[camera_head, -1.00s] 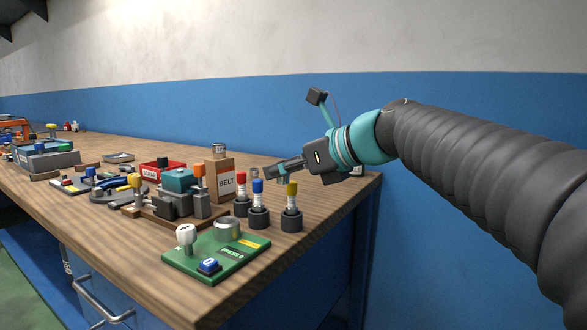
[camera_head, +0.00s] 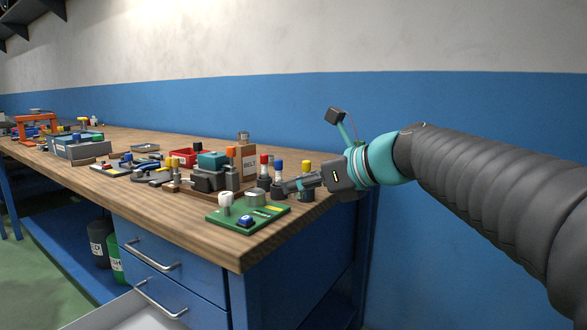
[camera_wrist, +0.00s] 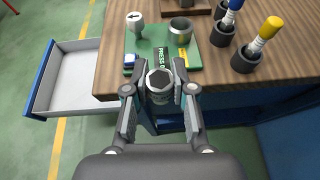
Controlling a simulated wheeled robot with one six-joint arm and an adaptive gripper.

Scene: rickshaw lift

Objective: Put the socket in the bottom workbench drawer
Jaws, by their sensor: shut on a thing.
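The socket is held between both fingertips. In the head view my gripper (camera_head: 284,187) is at the bench's near right end, by the green board; the socket is hard to make out there. An open drawer (camera_wrist: 38,82) with a blue front and pale inside sticks out to the left in the wrist view; the visible inside is empty. In the head view its pale edge (camera_head: 118,312) shows below two closed drawers.
The green board (camera_head: 232,219) with a white knob and metal ring lies at the workbench (camera_head: 170,205) corner. Closed drawer handles (camera_head: 152,262) stick out from the bench front. Green floor is free at left.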

